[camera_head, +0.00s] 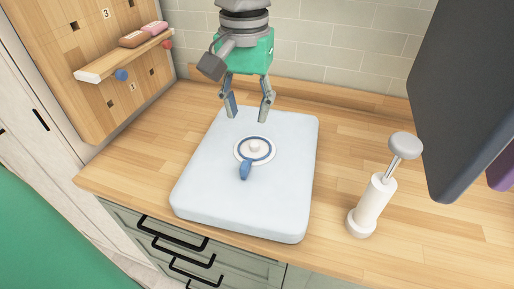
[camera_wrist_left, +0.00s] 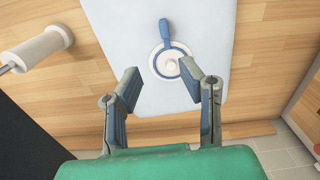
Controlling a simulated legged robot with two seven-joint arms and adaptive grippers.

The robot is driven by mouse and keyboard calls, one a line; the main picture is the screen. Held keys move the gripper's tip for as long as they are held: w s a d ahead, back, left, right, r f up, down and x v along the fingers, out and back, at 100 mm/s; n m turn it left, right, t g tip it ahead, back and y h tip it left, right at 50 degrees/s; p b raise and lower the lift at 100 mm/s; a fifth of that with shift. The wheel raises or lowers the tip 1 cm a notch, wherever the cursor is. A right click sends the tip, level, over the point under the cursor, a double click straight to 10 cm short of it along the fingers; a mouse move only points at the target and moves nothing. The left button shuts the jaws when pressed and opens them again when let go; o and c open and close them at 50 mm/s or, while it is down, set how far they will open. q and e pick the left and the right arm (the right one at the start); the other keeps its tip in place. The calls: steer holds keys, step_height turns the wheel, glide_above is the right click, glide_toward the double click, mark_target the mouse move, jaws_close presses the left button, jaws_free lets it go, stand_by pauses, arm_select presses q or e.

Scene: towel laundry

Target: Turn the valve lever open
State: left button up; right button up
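The valve (camera_head: 254,148) is a round white disc with a blue ring and a pale centre knob, set on a pale blue board. Its blue lever (camera_head: 245,170) points toward the front of the counter. My left gripper (camera_head: 248,115) is open and empty, pointing down above the board, behind the valve. In the left wrist view, the gripper (camera_wrist_left: 160,76) has its two fingers spread apart, with the valve disc (camera_wrist_left: 170,64) beyond them and the lever (camera_wrist_left: 164,30) pointing away. The fingers appear apart from the lever. My right gripper is not in view.
The pale blue board (camera_head: 210,190) lies on a wooden counter (camera_head: 335,145). A white cylinder (camera_head: 373,203) with a grey-knobbed rod stands to the right. A large dark grey shape (camera_head: 460,90) hangs at upper right. A wooden pegboard (camera_head: 60,45) with a small shelf is at left.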

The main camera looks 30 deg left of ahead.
arm_select(q)
glide_above(244, 164)
steer(key=f, duration=0.5)
steer(key=shift+s+a+f+b, duration=0.2)
steer(key=shift+s+f+b, duration=0.05)
steer(key=shift+f+b, duration=0.15)
steer(key=f, duration=0.5)
steer(key=d+f+b, duration=0.1)
steer(key=f, duration=0.1)
steer(key=shift+w+f, duration=0.2)
steer(key=shift+f, duration=0.15)
steer(key=shift+a, duration=0.2)
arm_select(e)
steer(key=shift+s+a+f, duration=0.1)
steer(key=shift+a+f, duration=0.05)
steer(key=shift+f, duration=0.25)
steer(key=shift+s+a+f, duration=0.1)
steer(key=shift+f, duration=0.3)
arm_select(q)
steer(key=shift+a, duration=0.1)
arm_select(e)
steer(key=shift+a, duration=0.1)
arm_select(q)
jaws_close()
